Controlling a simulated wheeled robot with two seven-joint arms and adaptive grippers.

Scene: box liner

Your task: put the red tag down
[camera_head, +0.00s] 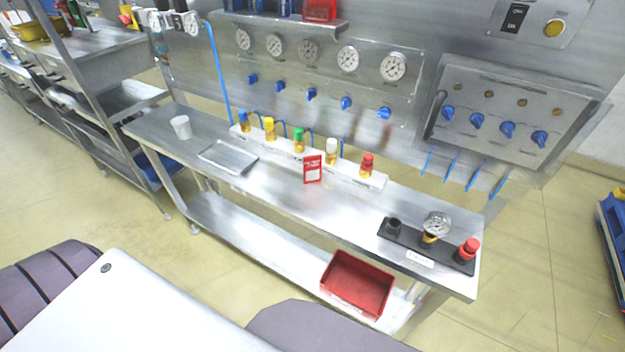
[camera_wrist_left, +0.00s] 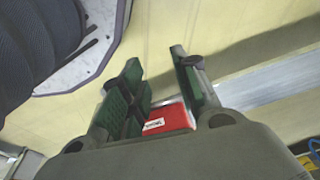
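The red tag (camera_head: 313,169) stands upright on the steel bench (camera_head: 215,133), in front of the white rail, in the head view. Its lower part carries a white panel. No gripper is near it there. My left gripper (camera_wrist_left: 165,68) shows only in the left wrist view, its two green-padded fingers apart. A red surface with a small white label (camera_wrist_left: 153,125) shows low between the fingers. I cannot tell what it is or whether a finger touches it. My right gripper is in neither view.
A white rail (camera_head: 377,180) bears several coloured valves. A metal tray (camera_head: 228,157) and white cup (camera_head: 181,127) stand left on the bench. A black gauge stand (camera_head: 400,239) stands right. A red bin (camera_head: 357,284) lies on the lower shelf. Bench beside the tag is clear.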

